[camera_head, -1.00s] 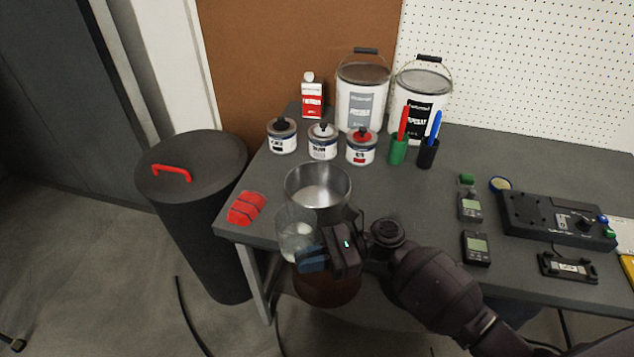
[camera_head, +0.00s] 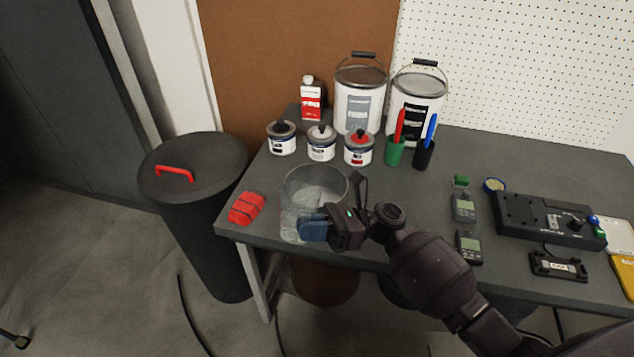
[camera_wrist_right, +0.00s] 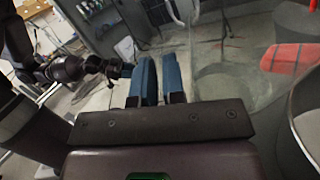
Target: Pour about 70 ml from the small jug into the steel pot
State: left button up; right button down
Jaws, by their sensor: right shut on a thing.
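My right gripper (camera_head: 314,228) is shut on the small clear jug (camera_head: 296,222), at its side facing the arm. In the right wrist view the blue fingers (camera_wrist_right: 154,80) are close together, with the clear jug (camera_wrist_right: 222,88) beyond them. The steel pot (camera_head: 338,183) stands near the table's front left edge. The jug overlaps the pot's front left in the head view, and their outlines blend. I cannot tell the jug's tilt or liquid level. The pot's rim (camera_wrist_right: 294,118) shows at the right of the wrist view. A dark arm with my left gripper (camera_wrist_right: 116,69) appears there, its jaws unclear.
A red pack (camera_head: 247,208) lies left of the pot on the grey table (camera_head: 400,200). Small cans (camera_head: 321,144) stand behind, with two large pails (camera_head: 359,105) farther back. Pen cups (camera_head: 395,155) and meters (camera_head: 468,247) are to the right. A black bin (camera_head: 195,215) stands left.

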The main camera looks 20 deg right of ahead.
aim_at(311, 213)
jog(key=r, duration=0.1)
jog(key=r+m, duration=0.1)
jog(key=w+r, duration=0.1)
jog(key=shift+d+t+y+p, duration=0.3)
jog(key=shift+d+y+p, duration=0.05)
jog(key=shift+y, duration=0.05)
jog(key=shift+w+d+r+m+t, duration=0.35)
jog(key=shift+w+m+t, duration=0.1)
jog(key=shift+m, duration=0.55)
jog(key=shift+w+d+r+m+y, duration=0.2)
jog(key=shift+w+r+m+y, duration=0.1)
jog(key=shift+w+r+m, duration=0.1)
jog(key=shift+d+m, duration=0.1)
jog(key=shift+m, duration=0.3)
jog(key=shift+w+d+f+m+t, duration=0.1)
jog(key=shift+f+m+t, duration=0.1)
jog(key=shift+m+t, duration=0.3)
jog(key=shift+w+d+r+m+t+y, duration=0.1)
jog(key=shift+w+m+t+y, duration=0.1)
jog(key=shift+m+t, duration=0.25)
jog(key=shift+w+d+m+t+y, duration=0.1)
jog(key=shift+m+t+y, duration=0.15)
jog(key=shift+m, duration=0.3)
jog(key=shift+w+r, duration=0.1)
jog(key=shift+m+t, duration=0.25)
jog(key=shift+m, duration=0.15)
